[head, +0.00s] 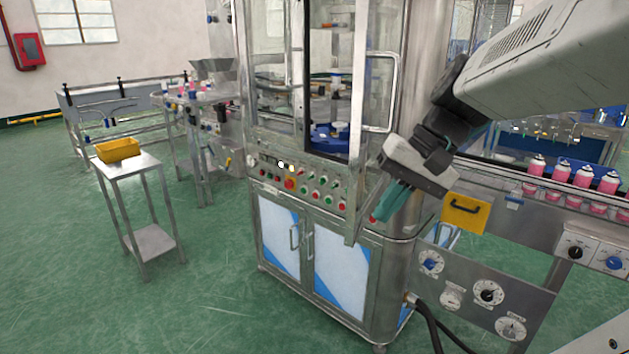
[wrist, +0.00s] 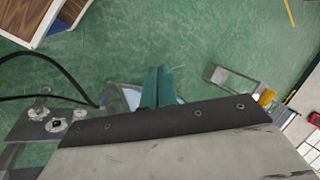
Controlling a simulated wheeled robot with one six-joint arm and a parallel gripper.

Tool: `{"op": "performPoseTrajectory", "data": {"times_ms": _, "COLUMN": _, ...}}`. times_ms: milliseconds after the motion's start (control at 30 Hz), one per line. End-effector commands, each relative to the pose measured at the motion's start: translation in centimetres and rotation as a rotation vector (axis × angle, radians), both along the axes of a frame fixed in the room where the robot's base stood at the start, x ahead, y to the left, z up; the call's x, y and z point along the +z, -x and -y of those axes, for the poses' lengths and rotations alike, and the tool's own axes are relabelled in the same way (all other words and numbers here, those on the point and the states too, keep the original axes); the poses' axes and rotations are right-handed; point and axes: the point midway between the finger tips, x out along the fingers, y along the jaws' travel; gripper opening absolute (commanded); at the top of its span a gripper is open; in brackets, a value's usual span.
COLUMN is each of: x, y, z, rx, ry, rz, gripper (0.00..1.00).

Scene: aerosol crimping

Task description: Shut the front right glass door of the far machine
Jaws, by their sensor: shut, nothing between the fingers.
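The far machine (head: 275,150) is a tall steel cabinet with framed glass panels in the head view. Its front right glass door (head: 358,120) stands open, swung outward and seen at a steep angle, with a long bar handle (head: 394,95) on its right side. The dark opening to its left shows the blue parts inside. My gripper (head: 384,215) has teal fingers, pressed together and empty. In the picture it is just right of the door's lower end; whether it touches is unclear. The fingers (wrist: 157,85) also show in the wrist view, where I cannot make out the door.
A row of buttons (head: 290,183) lies below the doors. A small steel table (head: 140,165) with a yellow tray (head: 118,149) stands left. Green floor is clear at front left.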

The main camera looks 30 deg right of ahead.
Motion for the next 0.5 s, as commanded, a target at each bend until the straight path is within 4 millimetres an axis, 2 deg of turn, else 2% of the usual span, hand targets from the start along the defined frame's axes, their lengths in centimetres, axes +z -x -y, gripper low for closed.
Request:
{"op": "performPoseTrajectory", "data": {"times_ms": 33, "x": 0.5, "y": -0.8, "z": 2.3, "rx": -0.077, "ry": -0.051, "rz": 0.023, "gripper": 0.0}}
{"op": "performPoseTrajectory", "data": {"times_ms": 100, "x": 1.4, "y": -1.7, "z": 4.9, "rx": -0.16, "ry": -0.11, "rz": 0.067, "gripper": 0.0}}
{"op": "performPoseTrajectory", "data": {"times_ms": 300, "x": 3.2, "y": -2.7, "z": 11.5, "rx": -0.333, "ry": -0.219, "rz": 0.187, "gripper": 0.0}}
{"op": "performPoseTrajectory", "data": {"times_ms": 400, "x": 3.8, "y": -2.7, "z": 13.3, "rx": -0.378, "ry": -0.244, "rz": 0.225, "gripper": 0.0}}
{"op": "performPoseTrajectory", "data": {"times_ms": 500, "x": 3.9, "y": -2.8, "z": 14.1, "rx": -0.396, "ry": -0.255, "rz": 0.243, "gripper": 0.0}}
